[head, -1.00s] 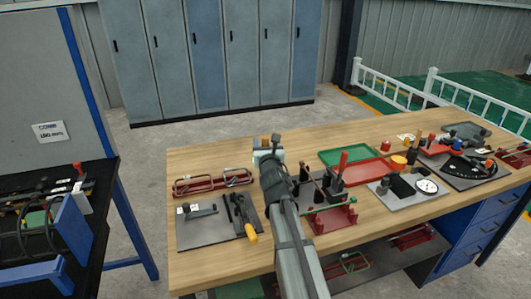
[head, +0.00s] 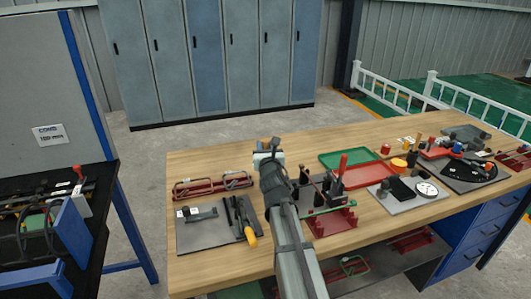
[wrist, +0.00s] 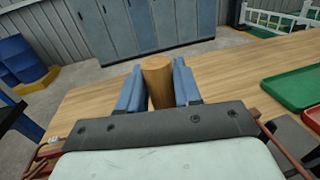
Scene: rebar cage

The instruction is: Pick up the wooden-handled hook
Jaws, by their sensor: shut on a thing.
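My gripper (wrist: 158,88) is over the wooden workbench, its two blue fingers shut on the hook's round wooden handle (wrist: 158,78). The handle stands up between the fingers in the wrist view, its top end showing above them. In the head view my gripper (head: 266,153) is near the middle of the bench, and my own arm hides most of it. The hook's metal part is hidden in both views, so I cannot tell whether it touches the bench.
The bench (head: 225,150) also bears a red wire frame (head: 213,184) and a dark plate with tools (head: 205,238) at the left. A green tray (head: 350,157), a red tray (head: 362,174) and a red rack (head: 330,222) are to the right. The bench's back left is clear.

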